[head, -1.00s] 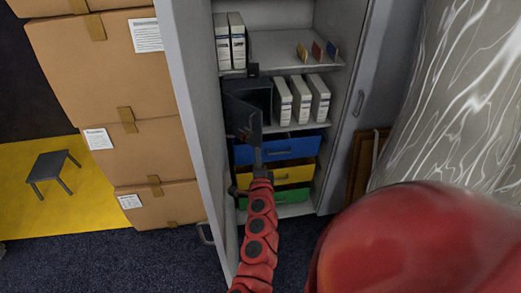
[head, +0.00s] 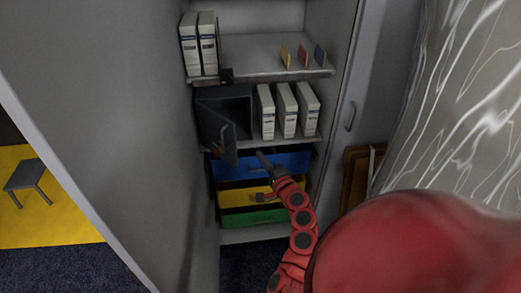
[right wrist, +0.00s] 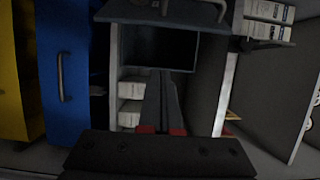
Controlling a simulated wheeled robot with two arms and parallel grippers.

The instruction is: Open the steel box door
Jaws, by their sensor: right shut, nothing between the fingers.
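The steel box (head: 241,103) is a dark grey box on the cabinet's middle shelf. Its door (head: 213,126) stands swung open toward the left and front, and the dark inside shows. In the right wrist view, turned sideways, the box opening (right wrist: 160,45) is straight beyond the fingers, and the open door (right wrist: 165,12) with its handle (right wrist: 217,8) is at the top edge. My right gripper (head: 261,156) is shut and empty, in front of the blue drawer, a little right of the door and apart from it. Its fingers also show in the right wrist view (right wrist: 161,74). My left gripper is out of view.
White binders (head: 287,110) stand right of the box. Blue (head: 290,161), yellow (head: 231,199) and green (head: 256,216) drawers are below. A large open cabinet door (head: 120,110) fills the left side. A wooden frame (head: 357,180) leans at the right.

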